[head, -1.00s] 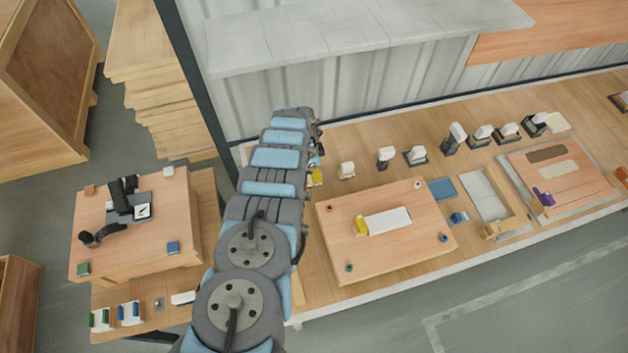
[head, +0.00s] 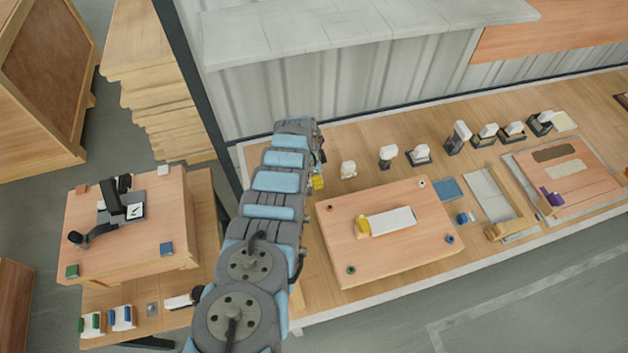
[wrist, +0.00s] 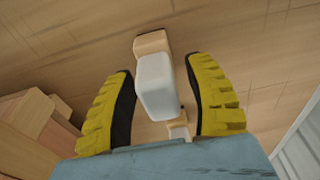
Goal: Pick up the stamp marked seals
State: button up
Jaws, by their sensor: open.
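My gripper (wrist: 160,72) is open in the wrist view, its two yellow ribbed fingers spread on either side of a stamp (wrist: 157,85). This stamp has a white block handle and a light wooden base, with a gap to each finger. A second, smaller-looking white and wooden stamp (wrist: 179,131) shows below it in the picture. In the head view a yellow part of my gripper (head: 318,182) shows past my arm, left of a small white-handled stamp (head: 348,170). No marking is readable, so I cannot tell which stamp is marked seals.
More stamps (head: 389,157) stand in a row along the back of the long bench. A wooden board (head: 385,250) with a yellow and white item lies in front. A separate table (head: 85,245) stands left with a black device. A wall (head: 360,100) rises behind the bench.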

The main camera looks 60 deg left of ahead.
grip_shut()
notch_tip(320, 180, up, 5)
jog(key=p, duration=0.4)
jog(key=shift+r+p, duration=0.2)
jog(key=shift+p, duration=0.2)
jog(key=shift+r+p, duration=0.3)
jog(key=shift+r, duration=1.95)
